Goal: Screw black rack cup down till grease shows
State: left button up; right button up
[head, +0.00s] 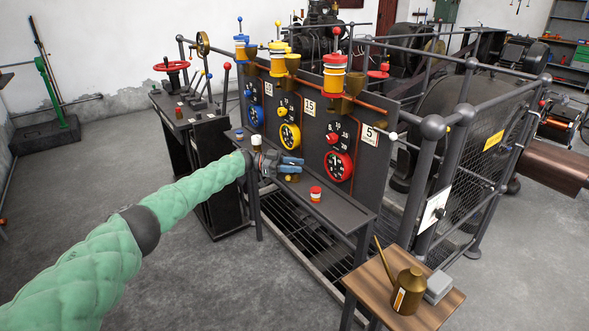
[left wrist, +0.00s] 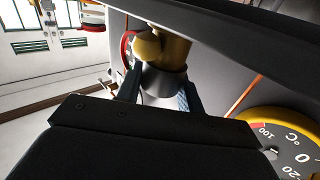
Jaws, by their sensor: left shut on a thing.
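My left gripper (head: 291,167) is at the shelf in front of the dark gauge panel, its blue-grey fingers pointing right. In the left wrist view, the gripper (left wrist: 158,92) is shut on a dark cylindrical part, apparently the black cup (left wrist: 160,82). A brass body (left wrist: 174,50) adjoins this part, with a yellow ball beside it. In the head view the black cup is not clearly made out. I cannot tell how far it is screwed down, and no grease is discernible. My right gripper is not in view.
A red-and-white cup (head: 315,194) and a white cup (head: 257,142) stand on the shelf (head: 340,212). Yellow and red dials are on the panel behind. A brass oil can (head: 408,292) stands on a wooden table at front right.

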pick_arm(q)
jog(key=shift+w+r, duration=0.1)
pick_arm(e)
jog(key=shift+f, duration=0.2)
pick_arm(q)
jog(key=o, duration=1)
jog(key=shift+a, duration=0.2)
jog(key=shift+w+a+b, duration=0.2)
jog(key=shift+a+b, duration=0.05)
jog(key=shift+a, duration=0.95)
jog(key=shift+w+a+b, duration=0.2)
jog(key=shift+a+b, duration=0.05)
jog(key=shift+a, duration=1)
jog(key=shift+w+a+b, duration=0.2)
jog(key=shift+a+b, duration=0.05)
jog(key=shift+a, duration=0.95)
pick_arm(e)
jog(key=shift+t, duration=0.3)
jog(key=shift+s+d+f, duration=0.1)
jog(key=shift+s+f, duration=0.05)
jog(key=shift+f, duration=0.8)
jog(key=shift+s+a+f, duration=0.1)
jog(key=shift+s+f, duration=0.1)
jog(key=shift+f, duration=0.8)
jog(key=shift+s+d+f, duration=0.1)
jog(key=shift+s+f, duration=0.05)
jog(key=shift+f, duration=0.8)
